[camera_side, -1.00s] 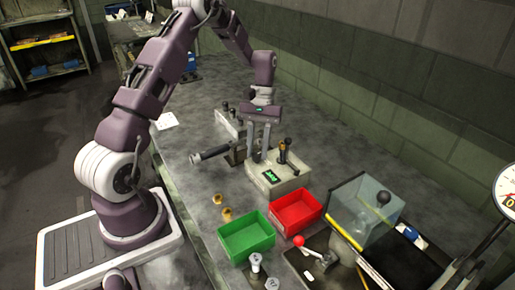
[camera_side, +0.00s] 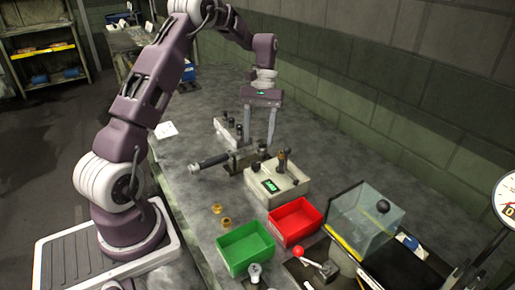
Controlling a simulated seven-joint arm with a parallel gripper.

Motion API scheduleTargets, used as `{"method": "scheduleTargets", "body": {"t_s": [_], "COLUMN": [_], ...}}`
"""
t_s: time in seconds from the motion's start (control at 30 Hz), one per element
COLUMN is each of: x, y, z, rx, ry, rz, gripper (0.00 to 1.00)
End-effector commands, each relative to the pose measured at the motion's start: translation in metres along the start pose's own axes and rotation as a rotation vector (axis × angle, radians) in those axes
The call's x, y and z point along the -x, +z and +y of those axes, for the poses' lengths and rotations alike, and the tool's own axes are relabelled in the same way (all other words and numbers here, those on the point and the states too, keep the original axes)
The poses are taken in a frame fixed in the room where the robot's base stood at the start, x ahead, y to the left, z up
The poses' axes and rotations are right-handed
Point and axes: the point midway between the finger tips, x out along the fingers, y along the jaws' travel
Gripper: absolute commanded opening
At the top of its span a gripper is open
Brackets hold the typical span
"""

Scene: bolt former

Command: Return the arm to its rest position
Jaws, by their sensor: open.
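My gripper (camera_side: 258,140) hangs from my purple arm above the middle of the bench, with its two grey fingers pointing down and apart. Nothing shows between the fingers. It is above and behind the pale control box (camera_side: 277,182) with a green display. Behind that box lies a dark clamp-like device with a black handle (camera_side: 209,162); part of it is close to the fingertips in the picture, and I cannot tell the gap in depth.
A green bin (camera_side: 246,263) and a red bin (camera_side: 295,235) stand at the front. Two brass pieces (camera_side: 221,216) lie left of them. A clear guard box (camera_side: 365,218) and a red-knobbed lever (camera_side: 299,251) are at the right. A block wall (camera_side: 400,80) runs behind the bench.

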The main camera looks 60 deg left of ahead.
Motion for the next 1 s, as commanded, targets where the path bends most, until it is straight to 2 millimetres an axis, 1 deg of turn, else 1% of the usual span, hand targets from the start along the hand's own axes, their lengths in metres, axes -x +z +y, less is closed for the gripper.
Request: {"method": "scheduleTargets", "body": {"t_s": [0.07,0.27,0.33,0.37,0.43,0.47,0.5,0.57,0.6,0.67,0.7,0.77,0.8,0.9,1.0], "x": [0.003,0.003,0.007,0.012,0.031,0.041,0.054,0.069,0.076,0.081,0.081,0.076,0.07,0.051,0.035], "y": [0.0,0.0,0.005,0.011,0.035,0.05,0.074,0.115,0.142,0.182,0.208,0.244,0.264,0.298,0.314], "z": [0.0,0.0,0.002,0.004,0.013,0.017,0.022,0.026,0.027,0.025,0.021,0.011,0.004,-0.013,-0.025], "rx": [0.0,0.0,-0.01,-0.023,-0.075,-0.108,-0.159,-0.243,-0.299,-0.388,-0.448,-0.537,-0.592,-0.706,-0.777], "ry": [0.0,0.0,-0.001,-0.002,-0.005,-0.007,-0.009,-0.013,-0.013,-0.011,-0.008,-0.001,0.005,0.021,0.034], "rz": [0.0,-0.001,0.012,0.025,0.085,0.122,0.175,0.261,0.32,0.411,0.473,0.561,0.616,0.731,0.802], "gripper": [0.48,0.48,0.48,0.48,0.48,0.48,0.48,0.48,0.48,0.48,0.48,0.48,0.48,0.48,0.48]}}
